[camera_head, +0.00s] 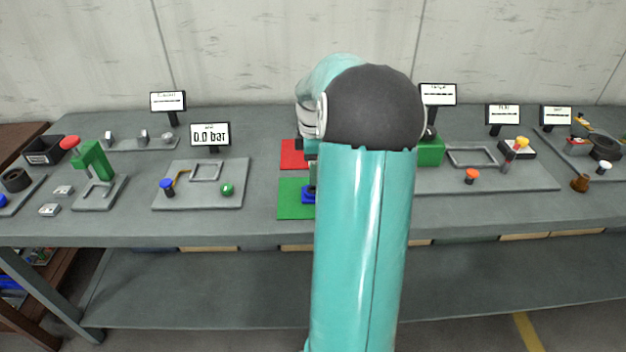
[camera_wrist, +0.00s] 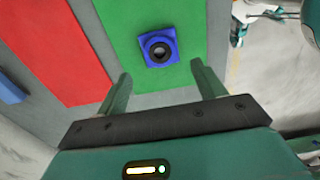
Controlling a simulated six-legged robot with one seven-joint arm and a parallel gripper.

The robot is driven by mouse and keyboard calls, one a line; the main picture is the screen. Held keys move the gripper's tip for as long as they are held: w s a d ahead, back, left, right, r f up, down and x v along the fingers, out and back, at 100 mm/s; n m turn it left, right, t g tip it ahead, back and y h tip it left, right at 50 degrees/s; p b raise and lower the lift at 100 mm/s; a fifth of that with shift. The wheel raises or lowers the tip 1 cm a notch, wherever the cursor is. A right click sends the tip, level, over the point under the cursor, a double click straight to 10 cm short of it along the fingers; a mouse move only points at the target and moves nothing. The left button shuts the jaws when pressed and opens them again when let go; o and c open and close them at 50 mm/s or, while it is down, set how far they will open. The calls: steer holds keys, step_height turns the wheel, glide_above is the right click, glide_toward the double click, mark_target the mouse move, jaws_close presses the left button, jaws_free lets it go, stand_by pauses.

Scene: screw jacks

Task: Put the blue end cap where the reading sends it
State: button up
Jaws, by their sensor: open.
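A blue square piece with a dark round hole, which looks like the blue end cap (camera_wrist: 158,47), lies on the green mat (camera_wrist: 121,22). My gripper (camera_wrist: 161,71) is open, with nothing between its fingers; in the wrist view the blue piece appears just beyond the fingertips, centred between them. In the head view the blue piece (camera_head: 307,196) sits on the green mat (camera_head: 289,207), partly hidden by my arm. A red mat (camera_head: 293,153) lies behind the green one. A display (camera_head: 210,135) reads 0.0 bar.
A grey plate (camera_head: 230,198) with a blue-topped post (camera_head: 167,187) and a green ball knob (camera_head: 227,189) lies left of the mats. A green press (camera_head: 93,161) stands further left. Other fixtures and displays line the right side. My arm hides the bench's middle.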

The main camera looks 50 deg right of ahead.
step_height(320, 180, up, 5)
steer(key=shift+f, duration=0.1)
steer(key=a+r+m+t+h, duration=0.15)
steer(key=a+r, duration=0.25)
steer(key=a, duration=0.8)
steer(key=a+r+m+t, duration=0.15)
steer(key=a+r, duration=0.25)
steer(key=a, duration=0.8)
steer(key=s+a+f+m+t, duration=0.1)
steer(key=s+a+m, duration=0.1)
steer(key=s+a, duration=0.3)
steer(key=s+a+m+t+y, duration=0.1)
steer(key=s+a+m, duration=0.2)
steer(key=a, duration=0.8)
steer(key=shift+s+f+t, duration=0.3)
steer(key=shift+s+f, duration=0.1)
steer(key=shift+s, duration=0.85)
steer(key=shift+a+y, duration=0.1)
steer(key=shift+y, duration=0.15)
